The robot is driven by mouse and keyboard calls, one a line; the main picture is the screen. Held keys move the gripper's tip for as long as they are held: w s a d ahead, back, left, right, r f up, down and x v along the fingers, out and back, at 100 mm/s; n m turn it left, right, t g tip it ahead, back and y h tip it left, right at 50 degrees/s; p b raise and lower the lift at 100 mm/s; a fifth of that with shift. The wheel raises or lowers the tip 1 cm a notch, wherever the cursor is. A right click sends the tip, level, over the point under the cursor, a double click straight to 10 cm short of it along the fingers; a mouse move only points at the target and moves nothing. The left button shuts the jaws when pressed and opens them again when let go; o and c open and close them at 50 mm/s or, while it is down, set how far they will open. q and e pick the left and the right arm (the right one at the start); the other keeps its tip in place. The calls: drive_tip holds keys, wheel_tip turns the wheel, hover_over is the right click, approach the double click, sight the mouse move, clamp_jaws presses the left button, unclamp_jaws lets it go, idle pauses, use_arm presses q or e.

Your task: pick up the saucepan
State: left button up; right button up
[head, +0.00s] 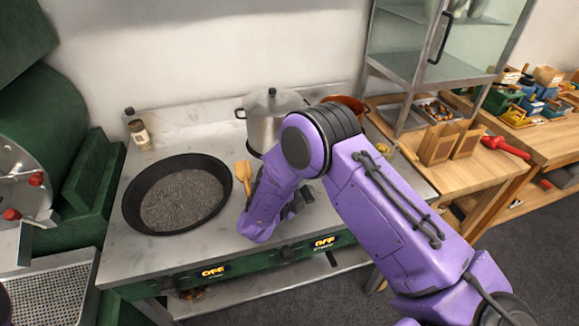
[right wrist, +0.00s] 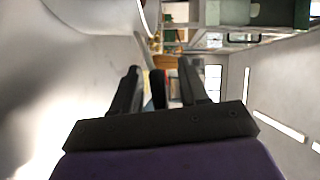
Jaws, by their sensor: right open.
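A copper-coloured pan (head: 346,102), which looks like the saucepan, stands at the back right of the steel worktop in the head view. My right arm hides most of it, and its handle cannot be made out there. My right gripper (head: 282,192) is low over the worktop, in front of the pans and partly hidden by its own wrist. In the right wrist view the two dark fingers of the gripper (right wrist: 158,68) stand apart. A dark narrow shape (right wrist: 157,89) shows between them; I cannot tell what it is. My left gripper is not in view.
A lidded steel pot (head: 268,122) stands behind my right wrist. A wide black pan of grey grains (head: 130,208) fills the worktop's left, with a wooden utensil (head: 242,177) beside it. A bottle (head: 139,130) stands at the back. A wooden table (head: 468,175) lies to the right.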

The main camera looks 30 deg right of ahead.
clamp_jaws()
drive_tip(key=shift+r, duration=0.1)
